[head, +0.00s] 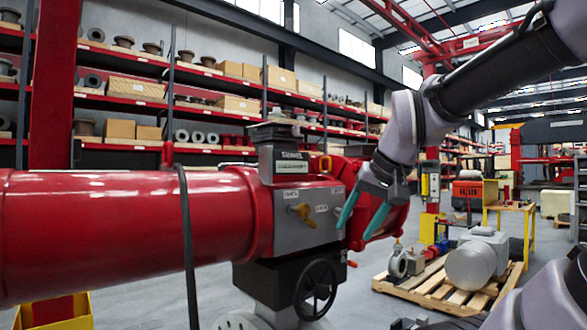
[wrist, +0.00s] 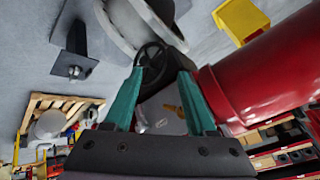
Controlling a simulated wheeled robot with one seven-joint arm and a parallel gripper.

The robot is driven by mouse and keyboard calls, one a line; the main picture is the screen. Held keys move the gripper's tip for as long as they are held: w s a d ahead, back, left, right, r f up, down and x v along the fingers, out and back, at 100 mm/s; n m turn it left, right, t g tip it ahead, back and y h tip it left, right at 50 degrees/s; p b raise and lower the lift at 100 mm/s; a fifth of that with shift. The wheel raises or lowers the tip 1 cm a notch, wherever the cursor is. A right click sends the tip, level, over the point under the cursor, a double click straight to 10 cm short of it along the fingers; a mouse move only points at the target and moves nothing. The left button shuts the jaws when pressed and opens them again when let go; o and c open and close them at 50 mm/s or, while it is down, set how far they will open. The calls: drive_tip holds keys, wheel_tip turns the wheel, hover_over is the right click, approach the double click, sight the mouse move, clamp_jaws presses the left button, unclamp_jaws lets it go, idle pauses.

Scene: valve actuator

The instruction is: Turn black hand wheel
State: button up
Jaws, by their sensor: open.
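The black hand wheel (head: 316,289) is a thin spoked ring on the black housing below the red actuator (head: 130,225) in the head view. In the wrist view the hand wheel (wrist: 151,60) shows between and beyond the fingertips. My gripper (head: 361,226) is open, with two teal fingers pointing down and left, above and to the right of the wheel in the head view. My gripper (wrist: 162,85) is empty and apart from the wheel.
A wooden pallet (head: 440,290) with a grey motor (head: 478,263) stands at the right on the floor. A dark cable (head: 187,240) hangs in front of the red cylinder. Shelves (head: 130,95) line the back. Floor is clear between the wheel and the pallet.

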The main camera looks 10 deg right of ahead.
drive_tip(key=o, duration=0.5)
drive_tip(key=w+a+f+m+g+y, duration=0.5)
drive_tip(key=w+a+f+m+y, duration=0.3)
drive_tip(key=w+f+m+y, duration=0.4)
drive_tip(key=m+t+h, duration=0.5)
drive_tip(key=m+t, duration=0.8)
drive_tip(key=m, duration=0.2)
approach(315, 290)
drive_tip(key=w+d+f, duration=0.1)
drive_tip(key=w, duration=0.1)
drive_tip(key=shift+w+f, duration=0.2)
drive_tip(key=shift+f, duration=0.05)
drive_tip(key=x, duration=1)
drive_tip(key=shift+w+r, duration=0.15)
drive_tip(key=shift+r, duration=0.05)
